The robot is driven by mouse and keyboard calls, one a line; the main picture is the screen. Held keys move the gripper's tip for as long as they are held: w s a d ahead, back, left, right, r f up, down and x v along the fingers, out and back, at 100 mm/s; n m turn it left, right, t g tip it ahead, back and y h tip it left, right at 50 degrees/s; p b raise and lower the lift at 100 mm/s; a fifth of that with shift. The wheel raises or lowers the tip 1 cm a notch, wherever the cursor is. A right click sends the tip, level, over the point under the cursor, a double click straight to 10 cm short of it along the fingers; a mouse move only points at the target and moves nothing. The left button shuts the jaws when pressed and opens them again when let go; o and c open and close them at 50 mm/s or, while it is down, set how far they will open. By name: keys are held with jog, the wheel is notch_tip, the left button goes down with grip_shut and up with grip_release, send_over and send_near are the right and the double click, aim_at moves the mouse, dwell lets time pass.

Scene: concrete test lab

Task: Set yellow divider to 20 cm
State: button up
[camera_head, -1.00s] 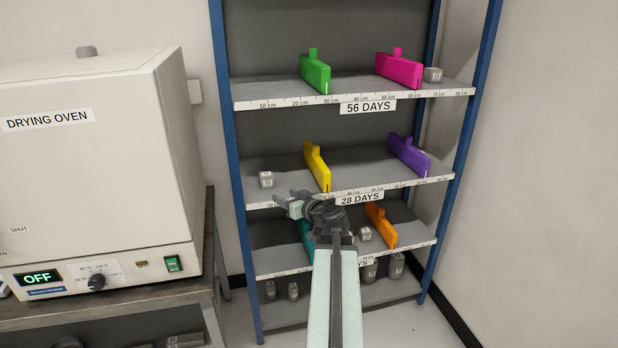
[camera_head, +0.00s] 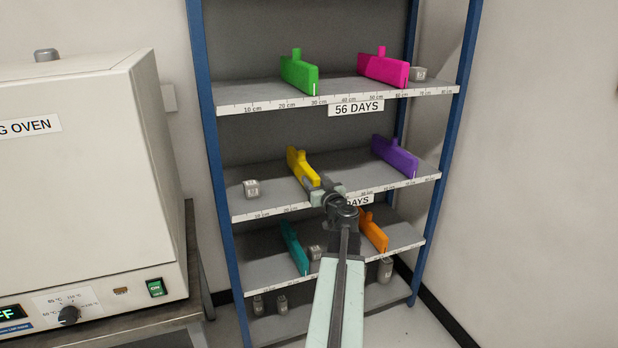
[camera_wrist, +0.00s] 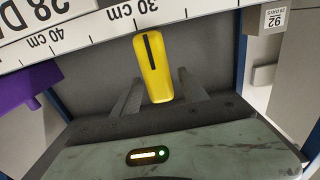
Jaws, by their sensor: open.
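The yellow divider (camera_head: 303,167) stands on the middle shelf (camera_head: 272,188), the one labelled 28 DAYS. In the wrist view the scale is upside down, and the black line on the yellow divider's end (camera_wrist: 153,65) lies close to the 30 cm mark on the scale strip (camera_wrist: 95,38). My gripper (camera_head: 313,185) is at the divider's front end. In the wrist view my gripper (camera_wrist: 160,80) is open, with one finger on each side of the divider and gaps visible. In the head view my wrist hides part of the middle shelf's scale.
A grey cube (camera_head: 251,188) sits left on the same shelf, with clear shelf between it and the divider. A purple divider (camera_head: 395,156) stands to the right. Green (camera_head: 299,74) and pink (camera_head: 384,70) dividers are above, teal (camera_head: 294,248) and orange (camera_head: 373,231) below.

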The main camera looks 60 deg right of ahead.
aim_at(302, 166)
jog(key=x, duration=0.3)
jog(key=shift+w+d, duration=0.1)
jog(key=shift+w, duration=0.05)
grip_shut()
dwell(1.2)
